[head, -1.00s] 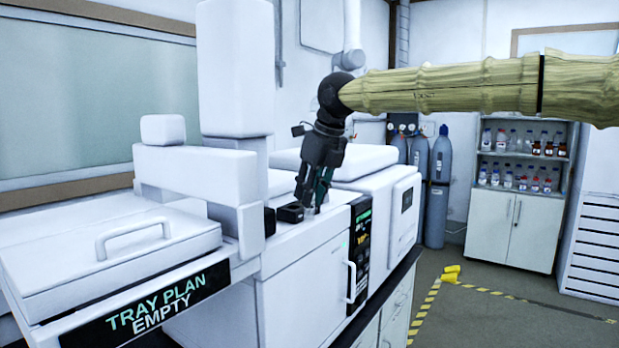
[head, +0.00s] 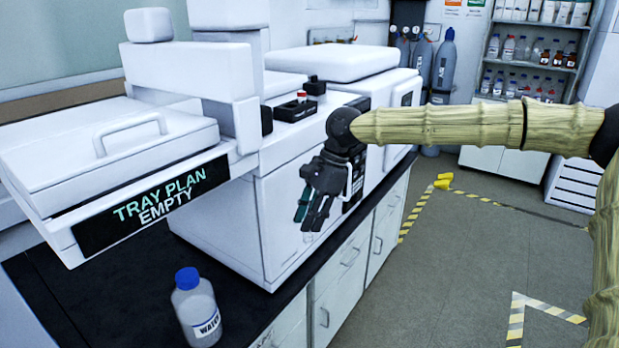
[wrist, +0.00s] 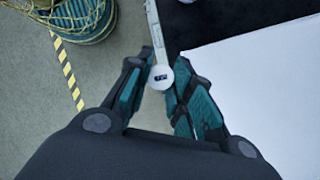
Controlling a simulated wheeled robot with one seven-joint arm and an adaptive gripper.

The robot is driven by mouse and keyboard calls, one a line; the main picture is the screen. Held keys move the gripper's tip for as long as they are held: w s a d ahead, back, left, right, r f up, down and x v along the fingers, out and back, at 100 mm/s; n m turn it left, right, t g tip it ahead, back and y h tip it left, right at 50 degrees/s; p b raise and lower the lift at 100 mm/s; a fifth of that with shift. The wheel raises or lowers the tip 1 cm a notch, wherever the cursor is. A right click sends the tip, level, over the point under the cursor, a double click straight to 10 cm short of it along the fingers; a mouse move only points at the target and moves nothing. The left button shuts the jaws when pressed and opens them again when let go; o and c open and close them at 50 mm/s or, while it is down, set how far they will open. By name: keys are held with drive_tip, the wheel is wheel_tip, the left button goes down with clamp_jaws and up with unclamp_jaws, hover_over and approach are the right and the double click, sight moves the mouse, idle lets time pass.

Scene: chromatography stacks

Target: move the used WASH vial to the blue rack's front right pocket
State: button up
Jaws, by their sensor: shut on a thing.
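My gripper (head: 318,208) is in front of the white instrument, off its front edge and pointing down. In the wrist view, my gripper (wrist: 160,90) is shut on a small vial (wrist: 160,75), seen from above as a round white top with a dark mark. I cannot read WASH on it, and its body is hidden below the top. In the head view the fingers hide the vial. The blue rack is not recognisable in either view.
A small black holder (head: 294,110) with a red-and-white item (head: 302,97) sits on the white instrument (head: 240,190). A blue-capped water bottle (head: 196,308) stands on the black bench (head: 60,290). A tray-plan sign (head: 150,205) reads EMPTY. Floor is open to the right.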

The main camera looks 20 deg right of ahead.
drive_tip(key=s+a+f+n+g+h, duration=0.1)
drive_tip(key=s+f+n, duration=0.2)
drive_tip(key=f, duration=0.7)
drive_tip(key=s+a+f+n+g+h, duration=0.1)
drive_tip(key=s+f+n+h, duration=0.1)
drive_tip(key=f+n, duration=0.5)
drive_tip(key=s+f+n+g+h, duration=0.1)
drive_tip(key=s+f+n, duration=0.3)
drive_tip(key=f, duration=0.8)
drive_tip(key=shift+a+f+n+g+h, duration=0.3)
drive_tip(key=shift+a+f+n+g, duration=0.1)
drive_tip(key=shift+n, duration=0.6)
drive_tip(key=shift+a+r, duration=0.1)
